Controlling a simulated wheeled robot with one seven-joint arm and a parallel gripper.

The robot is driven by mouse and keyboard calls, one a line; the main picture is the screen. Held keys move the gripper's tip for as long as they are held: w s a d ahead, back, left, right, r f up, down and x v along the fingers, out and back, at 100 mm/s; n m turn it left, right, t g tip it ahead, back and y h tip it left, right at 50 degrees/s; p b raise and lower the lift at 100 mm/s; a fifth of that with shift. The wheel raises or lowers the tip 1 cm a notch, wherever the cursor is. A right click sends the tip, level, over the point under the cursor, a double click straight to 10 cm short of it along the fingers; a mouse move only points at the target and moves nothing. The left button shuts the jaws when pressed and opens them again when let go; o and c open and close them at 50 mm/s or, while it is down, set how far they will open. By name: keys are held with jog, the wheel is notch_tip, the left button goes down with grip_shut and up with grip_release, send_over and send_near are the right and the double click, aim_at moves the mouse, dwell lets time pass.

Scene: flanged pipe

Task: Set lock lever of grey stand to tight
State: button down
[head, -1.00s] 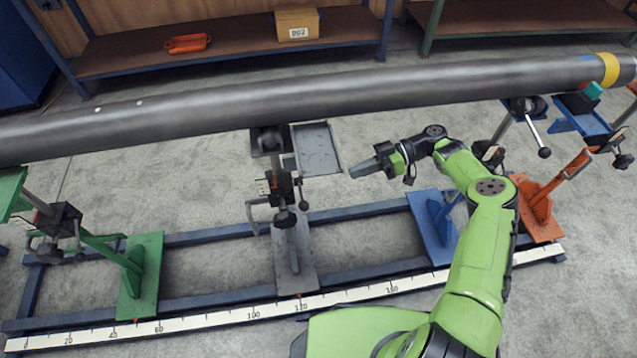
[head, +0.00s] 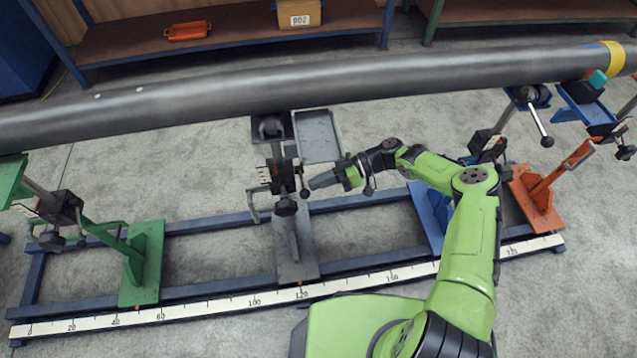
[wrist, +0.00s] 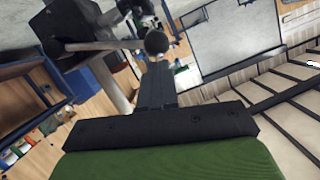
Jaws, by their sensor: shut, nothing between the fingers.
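The grey stand (head: 297,262) stands on the blue floor frame under the pipe, left of my gripper. Its dark clamp block carries a thin lever with a black ball knob (head: 304,193) on its right side. In the wrist view the lever's rod runs in from the left and ends in the ball knob (wrist: 156,42). My gripper (head: 312,183) is shut and empty, its fingertips just right of the lever. In the wrist view the closed fingers (wrist: 156,72) point at the ball from just below it. I cannot tell whether they touch. Lever markings are unreadable.
A long grey pipe (head: 230,97) lies across above the stands. A grey tray (head: 318,137) sits beside the grey stand's head. A crank handle (head: 252,207) sticks out left. Green (head: 143,265), blue (head: 431,222) and orange (head: 537,200) stands flank it.

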jog(key=shift+s+a+f, duration=0.1)
jog(key=shift+f, duration=0.1)
dwell(0.3)
